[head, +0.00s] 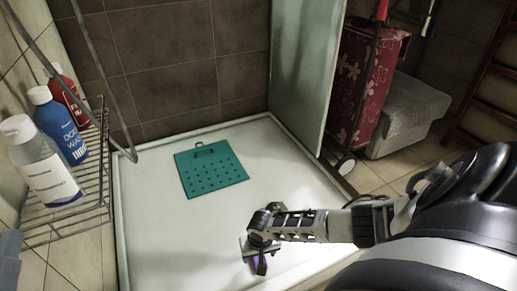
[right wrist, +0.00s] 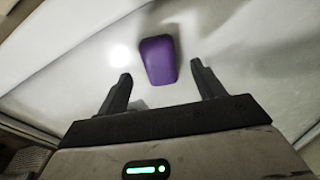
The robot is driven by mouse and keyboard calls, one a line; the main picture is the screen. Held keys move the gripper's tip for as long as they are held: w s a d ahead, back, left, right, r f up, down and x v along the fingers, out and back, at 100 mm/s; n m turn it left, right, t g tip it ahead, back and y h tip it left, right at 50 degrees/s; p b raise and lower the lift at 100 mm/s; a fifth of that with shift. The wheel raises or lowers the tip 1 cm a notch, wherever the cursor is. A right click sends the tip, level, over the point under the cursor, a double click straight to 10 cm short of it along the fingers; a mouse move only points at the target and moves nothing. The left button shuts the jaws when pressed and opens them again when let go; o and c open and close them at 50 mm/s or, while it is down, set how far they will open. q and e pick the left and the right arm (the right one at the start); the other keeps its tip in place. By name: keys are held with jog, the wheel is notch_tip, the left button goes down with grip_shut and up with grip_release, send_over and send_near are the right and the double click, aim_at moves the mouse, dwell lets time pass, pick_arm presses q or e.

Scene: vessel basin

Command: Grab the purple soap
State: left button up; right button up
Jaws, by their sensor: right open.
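The purple soap (right wrist: 158,60) lies on the white shower basin floor (right wrist: 245,60). In the right wrist view it is a rounded purple block just beyond and between the fingertips of my right gripper (right wrist: 160,82). The fingers are apart, with nothing between them that I can see them touching. In the head view my right gripper (head: 260,255) is low over the front of the basin (head: 160,235). It hides most of the soap, and only a bit of purple (head: 254,261) shows beneath it. My left gripper is not in view.
A teal perforated mat (head: 212,172) lies toward the back of the basin. A wire rack (head: 70,215) with several bottles (head: 60,125) stands at the left. A hose hangs there. A glass panel (head: 307,70) rises at the right, beside a red flowered trolley (head: 365,85).

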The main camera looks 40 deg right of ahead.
aim_at(258, 260)
jog(key=f, duration=0.1)
jog(key=f+b, duration=0.1)
jog(key=f, duration=0.1)
jog(key=shift+w+d+b, duration=0.1)
jog(key=shift+w+b, duration=0.15)
jog(key=shift+b, duration=0.05)
jog(key=c, duration=1.1)
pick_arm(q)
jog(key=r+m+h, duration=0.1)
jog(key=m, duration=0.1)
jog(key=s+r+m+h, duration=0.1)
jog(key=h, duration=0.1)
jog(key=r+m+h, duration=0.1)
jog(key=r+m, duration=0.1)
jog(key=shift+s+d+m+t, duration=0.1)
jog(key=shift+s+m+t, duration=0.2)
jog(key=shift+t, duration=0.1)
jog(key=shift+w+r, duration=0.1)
pick_arm(e)
jog(key=shift+r, duration=0.2)
